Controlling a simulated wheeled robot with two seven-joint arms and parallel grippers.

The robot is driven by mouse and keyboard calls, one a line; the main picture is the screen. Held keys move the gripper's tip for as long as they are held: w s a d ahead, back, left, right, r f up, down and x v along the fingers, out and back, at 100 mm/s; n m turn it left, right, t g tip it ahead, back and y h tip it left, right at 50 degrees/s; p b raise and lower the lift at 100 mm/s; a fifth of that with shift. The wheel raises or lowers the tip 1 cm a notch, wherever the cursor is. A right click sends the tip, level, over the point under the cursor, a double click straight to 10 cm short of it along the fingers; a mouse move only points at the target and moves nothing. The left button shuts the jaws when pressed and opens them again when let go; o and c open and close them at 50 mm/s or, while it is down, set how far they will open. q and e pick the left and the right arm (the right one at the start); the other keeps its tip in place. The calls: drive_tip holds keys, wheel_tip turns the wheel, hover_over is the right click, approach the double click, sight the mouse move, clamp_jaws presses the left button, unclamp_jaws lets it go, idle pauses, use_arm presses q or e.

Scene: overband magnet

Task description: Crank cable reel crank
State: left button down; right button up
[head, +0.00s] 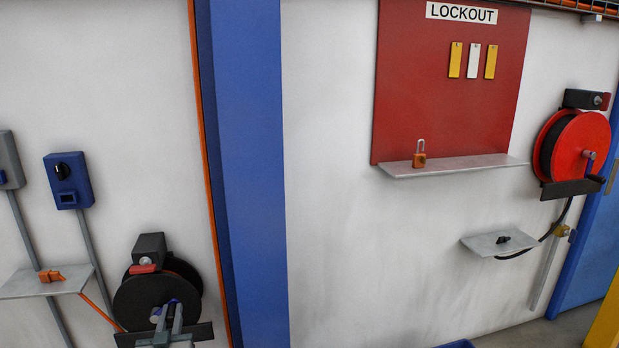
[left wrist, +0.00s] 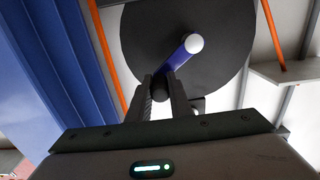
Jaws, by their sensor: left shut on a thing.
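A black cable reel (head: 140,300) hangs low on the wall at the left of the head view. Its dark disc (left wrist: 228,62) fills the upper middle of the left wrist view. The reel's blue crank (left wrist: 179,58) runs from a white round end near the disc's middle down to my fingertips. My left gripper (head: 174,312) is in front of the reel at the bottom of the head view. In the left wrist view the gripper (left wrist: 162,88) is shut on the crank's lower end, which the fingers partly hide. My right gripper does not show.
A blue column (head: 248,170) stands right of the reel. A small shelf (head: 40,285) with an orange item is at its left, under a blue switch box (head: 70,180). A red reel (head: 580,145) and a red lockout board (head: 445,100) are at the right.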

use_arm(q)
drive_tip(key=shift+s+a+r+p, duration=0.25)
drive_tip(key=shift+a+r+p, duration=0.5)
drive_tip(key=shift+a+p, duration=0.3)
drive_tip(key=shift+s+a+r+p, duration=0.2)
drive_tip(key=shift+a+p, duration=0.2)
drive_tip(key=shift+a, duration=0.15)
drive_tip(key=shift+s+a+r+p, duration=0.1)
drive_tip(key=shift+a+r+p, duration=0.1)
drive_tip(key=shift+a+p, duration=0.3)
drive_tip(key=shift+a, duration=0.1)
